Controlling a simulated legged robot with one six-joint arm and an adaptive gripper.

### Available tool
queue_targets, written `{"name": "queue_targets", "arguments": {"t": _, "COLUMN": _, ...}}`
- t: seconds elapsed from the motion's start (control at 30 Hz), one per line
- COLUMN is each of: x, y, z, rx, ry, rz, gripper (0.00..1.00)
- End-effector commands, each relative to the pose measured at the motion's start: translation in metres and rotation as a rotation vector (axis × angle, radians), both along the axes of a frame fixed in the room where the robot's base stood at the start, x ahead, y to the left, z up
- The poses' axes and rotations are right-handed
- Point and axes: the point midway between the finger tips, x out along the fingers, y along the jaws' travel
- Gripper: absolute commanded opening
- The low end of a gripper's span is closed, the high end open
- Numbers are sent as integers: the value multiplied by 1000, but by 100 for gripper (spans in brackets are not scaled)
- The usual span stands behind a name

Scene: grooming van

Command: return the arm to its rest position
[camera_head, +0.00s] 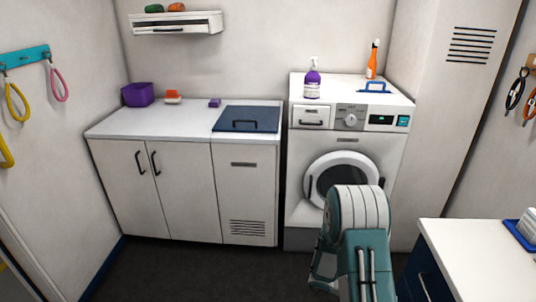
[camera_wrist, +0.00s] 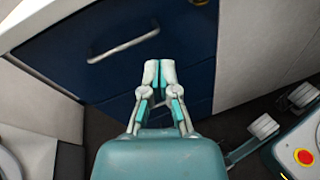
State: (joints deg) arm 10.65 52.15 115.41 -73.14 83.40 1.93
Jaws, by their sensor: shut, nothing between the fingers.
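In the wrist view my gripper (camera_wrist: 160,74) is shut, its two pale fingertips side by side with nothing between them. It points towards the dark blue drawer front (camera_wrist: 130,45) of a cabinet; I cannot tell the exact gap. In the head view my teal and white arm stands folded at the lower middle, in front of the washing machine (camera_head: 303,227).
A white counter (camera_head: 480,262) over blue drawers stands close at the right. A drawer handle (camera_wrist: 123,46) juts out near my gripper. A low white cabinet (camera_head: 185,190) stands at the back left. The dark floor (camera_head: 200,270) at the left is clear.

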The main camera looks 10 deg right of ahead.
Motion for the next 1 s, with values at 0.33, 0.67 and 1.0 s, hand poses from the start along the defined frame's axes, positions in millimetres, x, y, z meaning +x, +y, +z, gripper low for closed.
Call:
{"name": "queue_targets", "arguments": {"t": 0.33, "x": -7, "y": 31, "z": 68, "rx": 106, "ry": -248, "rz": -140, "gripper": 0}}
{"name": "queue_targets", "arguments": {"t": 0.67, "x": -20, "y": 67, "z": 120, "rx": 237, "ry": -492, "rz": -250, "gripper": 0}}
{"name": "queue_targets", "arguments": {"t": 1.0, "x": -37, "y": 109, "z": 163, "rx": 399, "ry": -748, "rz": -342, "gripper": 0}}
